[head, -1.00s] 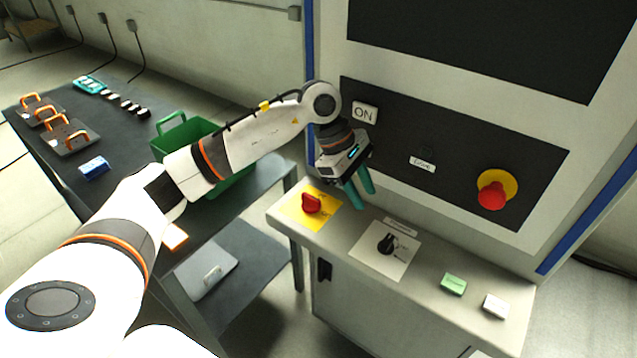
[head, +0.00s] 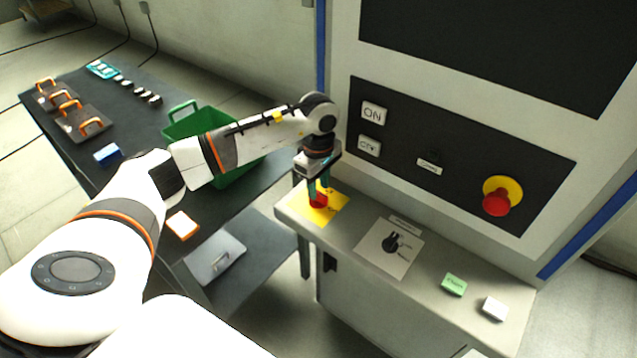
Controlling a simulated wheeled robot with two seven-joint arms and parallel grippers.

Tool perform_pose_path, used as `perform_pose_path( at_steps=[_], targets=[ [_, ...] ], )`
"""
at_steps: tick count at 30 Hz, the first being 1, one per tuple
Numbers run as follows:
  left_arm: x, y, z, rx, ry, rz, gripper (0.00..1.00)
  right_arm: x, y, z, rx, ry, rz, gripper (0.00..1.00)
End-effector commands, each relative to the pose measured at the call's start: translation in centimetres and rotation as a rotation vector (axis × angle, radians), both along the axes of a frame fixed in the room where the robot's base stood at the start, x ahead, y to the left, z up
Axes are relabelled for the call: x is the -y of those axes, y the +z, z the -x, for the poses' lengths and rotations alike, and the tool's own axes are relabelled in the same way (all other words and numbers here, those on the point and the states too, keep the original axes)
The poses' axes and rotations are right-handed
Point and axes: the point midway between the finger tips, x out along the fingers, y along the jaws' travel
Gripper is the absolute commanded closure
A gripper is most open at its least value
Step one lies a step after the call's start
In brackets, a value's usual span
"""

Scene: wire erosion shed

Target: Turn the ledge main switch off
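The ledge main switch is a red rotary knob (head: 318,201) on a yellow plate (head: 326,213) at the left end of the grey ledge. My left gripper (head: 319,192) is over it, pointing down, with its teal fingers at the knob. The fingers partly cover the knob, and I cannot tell whether they grip it or stand apart around it. The knob's exact angle is hard to read. My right gripper is not in view.
The ledge (head: 350,243) also carries a black selector knob (head: 391,243), a green button block (head: 453,284) and a white one (head: 493,308). A red emergency button (head: 496,202) sticks out of the panel above. A green crate (head: 240,172) stands on the dark table at left.

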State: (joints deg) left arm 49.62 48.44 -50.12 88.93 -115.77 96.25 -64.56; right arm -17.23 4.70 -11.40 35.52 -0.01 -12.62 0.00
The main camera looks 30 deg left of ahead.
Motion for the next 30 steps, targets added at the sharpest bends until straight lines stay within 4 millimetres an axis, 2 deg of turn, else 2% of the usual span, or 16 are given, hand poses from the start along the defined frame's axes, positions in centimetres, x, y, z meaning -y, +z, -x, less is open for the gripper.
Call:
perform_pose_path(
  at_steps=[6, 13, 20, 30],
  targets=[
    [0.04, -1.30, 0.03, 0.000, -0.002, 0.000, 0.66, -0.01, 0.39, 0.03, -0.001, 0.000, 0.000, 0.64],
    [0.04, -1.36, 0.01, 0.001, -0.001, 0.000, 0.66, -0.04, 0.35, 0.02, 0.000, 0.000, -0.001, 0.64],
    [0.04, -1.33, 0.01, 0.001, -0.001, 0.000, 1.00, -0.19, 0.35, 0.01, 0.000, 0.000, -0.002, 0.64],
    [0.01, -1.40, -0.01, 0.002, 0.031, 0.000, 1.00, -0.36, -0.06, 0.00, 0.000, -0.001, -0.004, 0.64]
  ],
)
